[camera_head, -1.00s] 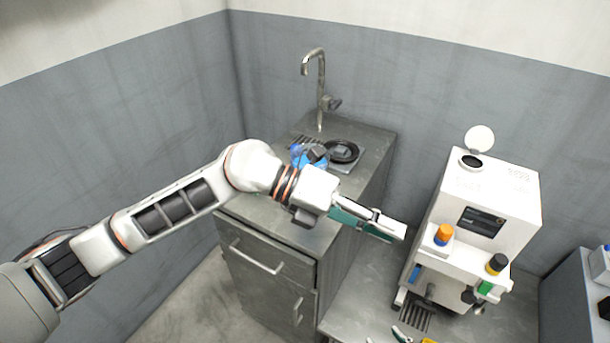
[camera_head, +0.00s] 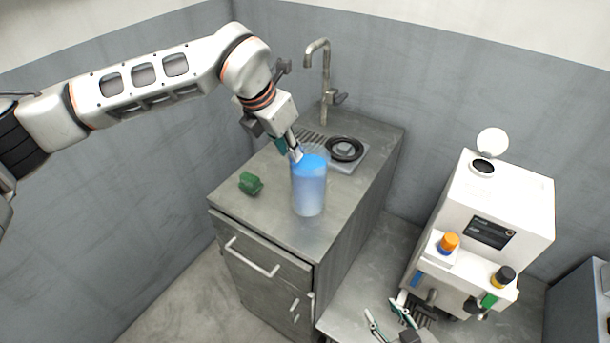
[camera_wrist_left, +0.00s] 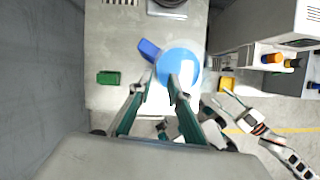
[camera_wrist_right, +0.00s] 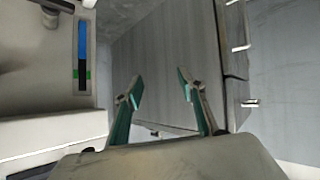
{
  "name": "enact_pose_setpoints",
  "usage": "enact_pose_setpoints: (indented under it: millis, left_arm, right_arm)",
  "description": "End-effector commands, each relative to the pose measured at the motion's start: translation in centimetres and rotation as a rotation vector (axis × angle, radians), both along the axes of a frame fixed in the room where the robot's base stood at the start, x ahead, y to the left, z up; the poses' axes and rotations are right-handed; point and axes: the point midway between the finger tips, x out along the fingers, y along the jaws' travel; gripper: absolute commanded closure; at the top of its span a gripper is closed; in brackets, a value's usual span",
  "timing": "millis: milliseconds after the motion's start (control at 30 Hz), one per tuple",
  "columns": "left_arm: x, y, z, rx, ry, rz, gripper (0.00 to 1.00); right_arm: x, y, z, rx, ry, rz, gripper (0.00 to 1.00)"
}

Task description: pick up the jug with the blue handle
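The jug (camera_head: 309,191) is a translucent bluish cylinder with a bright blue top, upright on the metal counter. In the left wrist view its round blue top (camera_wrist_left: 184,62) has a darker blue handle (camera_wrist_left: 149,50) sticking out at upper left. My left gripper (camera_head: 293,153) is above the counter at the jug's top left edge, fingers pointing down. In the left wrist view its fingers (camera_wrist_left: 160,80) are apart, overlapping the lower left of the jug's top; contact cannot be told. My right gripper (camera_head: 388,318) is low at the front, open and empty (camera_wrist_right: 158,90).
A small green object (camera_head: 250,183) lies on the counter (camera_head: 265,222) left of the jug. Behind are a black round item (camera_head: 345,149) and a tap (camera_head: 325,80). A white machine (camera_head: 510,205) stands at the right. Drawers face the front.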

Motion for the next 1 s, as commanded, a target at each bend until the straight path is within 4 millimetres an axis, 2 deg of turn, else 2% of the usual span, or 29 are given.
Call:
enact_pose_setpoints:
  millis: [33,200,367,700,800,1000]
  left_arm:
    - [0.2,-0.3,-0.9,0.000,0.004,0.000,0.82]
    - [0.8,-0.8,-2.8,-0.001,0.002,0.000,0.82]
    - [1.1,-1.1,-3.7,-0.001,0.001,-0.001,0.82]
    - [2.5,-2.3,-8.0,-0.003,0.002,-0.002,0.82]
    - [2.7,-2.4,-8.7,-0.002,0.002,-0.001,0.82]
    - [2.8,-2.5,-8.8,-0.002,0.000,-0.002,0.82]
  right_arm:
    - [-0.5,0.0,-0.2,0.000,0.010,0.000,0.60]
    - [-1.7,0.0,-1.0,-0.001,0.034,0.001,0.60]
    - [-1.6,0.0,-1.1,-0.002,0.035,0.001,0.60]
    - [-1.0,0.1,-0.4,0.000,0.021,0.000,0.60]
    - [-0.9,0.1,-0.2,0.000,0.018,0.000,0.60]
    - [-0.9,0.1,-0.1,0.001,0.017,0.000,0.60]
